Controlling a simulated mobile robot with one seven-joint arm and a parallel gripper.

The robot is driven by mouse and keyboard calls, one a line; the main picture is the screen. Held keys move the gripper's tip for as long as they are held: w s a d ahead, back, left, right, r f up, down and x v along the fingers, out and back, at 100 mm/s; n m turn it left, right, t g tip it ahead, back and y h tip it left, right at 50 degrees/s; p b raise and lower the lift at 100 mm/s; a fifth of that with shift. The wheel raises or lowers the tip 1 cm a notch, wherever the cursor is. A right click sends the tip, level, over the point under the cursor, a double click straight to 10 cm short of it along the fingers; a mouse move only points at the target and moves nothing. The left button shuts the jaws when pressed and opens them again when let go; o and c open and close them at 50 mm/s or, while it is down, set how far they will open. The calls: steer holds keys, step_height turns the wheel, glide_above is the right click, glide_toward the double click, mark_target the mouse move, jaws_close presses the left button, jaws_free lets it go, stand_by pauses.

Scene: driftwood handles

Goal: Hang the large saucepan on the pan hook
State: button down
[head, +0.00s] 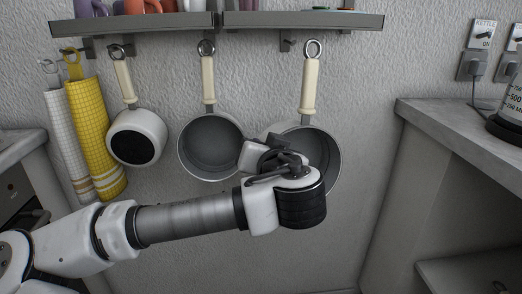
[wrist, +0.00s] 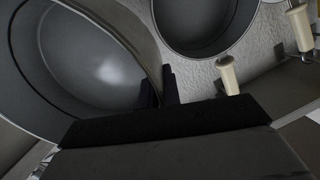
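The large saucepan (head: 309,88), grey inside with a cream handle, hangs upright at the right of the pan row in the head view. Its handle ring (head: 314,48) is level with and just right of a bare-looking pan hook (head: 287,44) under the shelf; I see no hook through the ring. My gripper (wrist: 160,90) is at the left side of the pan's bowl. In the wrist view the rim of the large saucepan (wrist: 85,55) runs down between my two dark fingers, which look closed on it. In the head view my arm hides the bowl's lower left and the fingertips.
A middle pan (head: 211,147) and a small pan (head: 137,138) hang to the left, the middle one close to my gripper. Yellow (head: 95,140) and white towels hang further left. A shelf (head: 235,24) with cups runs above. A counter (head: 440,110) stands at the right.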

steer(key=shift+f+n+b, duration=0.1)
steer(key=shift+n+b, duration=0.5)
steer(key=shift+b, duration=0.65)
steer(key=d+b+x, duration=0.1)
steer(key=b+x, duration=0.5)
steer(key=x, duration=0.4)
steer(key=shift+w+d+r, duration=0.25)
steer(key=shift+w+d, duration=0.05)
steer(key=shift+s+g, duration=0.3)
steer(key=shift+s, duration=0.1)
stand_by(0.5)
